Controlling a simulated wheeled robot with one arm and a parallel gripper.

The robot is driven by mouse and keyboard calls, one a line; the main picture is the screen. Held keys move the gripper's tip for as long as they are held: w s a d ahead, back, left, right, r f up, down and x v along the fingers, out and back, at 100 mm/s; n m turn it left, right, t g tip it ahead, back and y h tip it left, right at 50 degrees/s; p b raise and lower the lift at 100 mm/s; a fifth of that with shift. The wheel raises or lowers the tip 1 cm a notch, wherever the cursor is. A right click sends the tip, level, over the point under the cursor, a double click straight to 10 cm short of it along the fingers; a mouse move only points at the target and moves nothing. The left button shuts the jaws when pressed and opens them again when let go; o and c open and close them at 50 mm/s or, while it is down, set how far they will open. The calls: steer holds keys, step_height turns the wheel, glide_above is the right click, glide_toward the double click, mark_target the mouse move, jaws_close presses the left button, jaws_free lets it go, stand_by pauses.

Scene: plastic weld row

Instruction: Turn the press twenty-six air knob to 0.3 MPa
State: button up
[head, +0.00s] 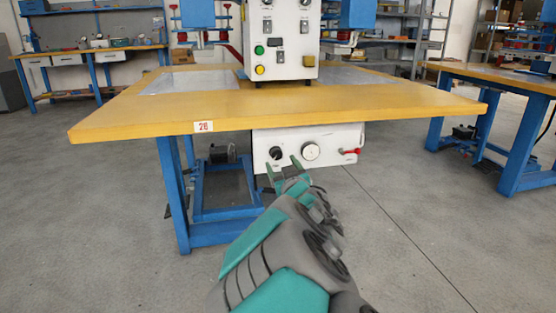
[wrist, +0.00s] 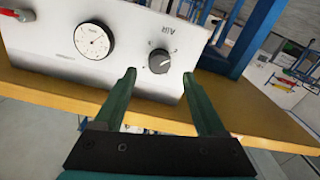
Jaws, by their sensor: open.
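The press twenty-six air knob (head: 276,153) is a black round knob on a white panel (head: 333,139) under the table marked 26. In the wrist view, where the panel appears upside down, the knob (wrist: 160,61) has a pale pointer line and the label AIR. A round white gauge (head: 310,151) sits beside it; it shows in the wrist view (wrist: 94,38), but its reading is too small to tell. My gripper (head: 281,163) is open and empty in front of the panel. In the wrist view its fingertips (wrist: 158,75) lie either side of the knob, apart from it.
A red-handled valve (head: 350,151) sticks out at the panel's right. The yellow tabletop (head: 250,107) overhangs the panel, on blue legs (head: 173,190). A control box (head: 281,40) with buttons stands on top. Another bench (head: 500,90) is at right; the floor between is clear.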

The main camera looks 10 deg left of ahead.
mark_target(277, 156)
steer(key=shift+x, duration=2.4)
steer(key=shift+c, duration=0.4)
jaws_close()
